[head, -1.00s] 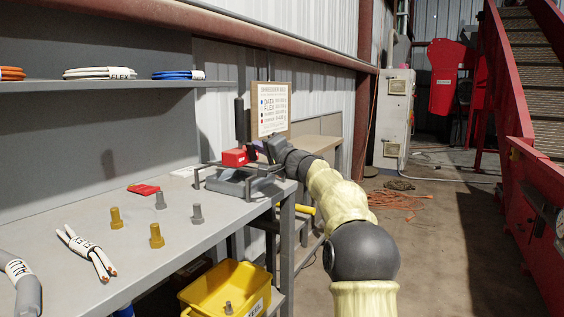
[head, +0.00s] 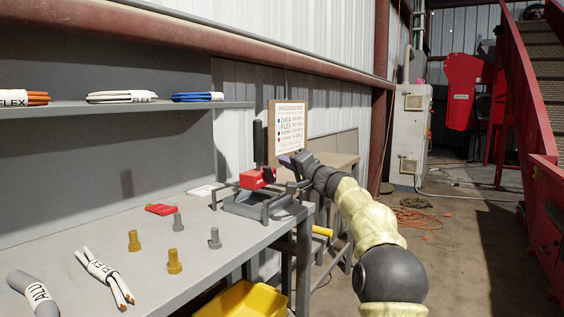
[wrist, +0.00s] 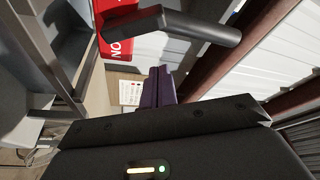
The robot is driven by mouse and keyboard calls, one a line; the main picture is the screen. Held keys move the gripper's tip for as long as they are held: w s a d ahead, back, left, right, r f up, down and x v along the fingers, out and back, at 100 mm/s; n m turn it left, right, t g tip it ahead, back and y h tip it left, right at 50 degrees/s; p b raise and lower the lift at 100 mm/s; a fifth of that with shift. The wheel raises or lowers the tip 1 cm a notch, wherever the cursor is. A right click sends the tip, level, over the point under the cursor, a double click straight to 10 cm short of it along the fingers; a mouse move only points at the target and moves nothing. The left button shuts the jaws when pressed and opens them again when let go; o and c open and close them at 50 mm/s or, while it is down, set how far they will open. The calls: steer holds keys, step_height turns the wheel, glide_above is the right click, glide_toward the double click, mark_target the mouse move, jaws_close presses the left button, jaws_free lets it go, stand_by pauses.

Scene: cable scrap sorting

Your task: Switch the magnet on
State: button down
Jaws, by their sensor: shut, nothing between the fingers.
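The magnet is a red block (head: 256,178) on a grey metal fixture (head: 246,209) at the far end of the bench. A dark lever (head: 258,143) stands upright at the block. In the wrist view the red block (wrist: 118,40) shows white letters at the top left, with the dark lever (wrist: 195,27) running to the right of it. My gripper (head: 286,161) is just right of the block and slightly higher. In the wrist view its purple fingers (wrist: 158,86) are together and empty, apart from the lever. Contact with the fixture cannot be judged.
A sign board (head: 288,130) stands behind the fixture. A yellow bin (head: 245,300) sits below the bench edge. Open floor lies to the right.

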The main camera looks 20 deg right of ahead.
steer(key=b+v, duration=0.1)
steer(key=v, duration=0.7)
steer(key=shift+s, duration=0.4)
steer(key=shift+s+d, duration=0.15)
steer(key=shift+f, duration=0.15)
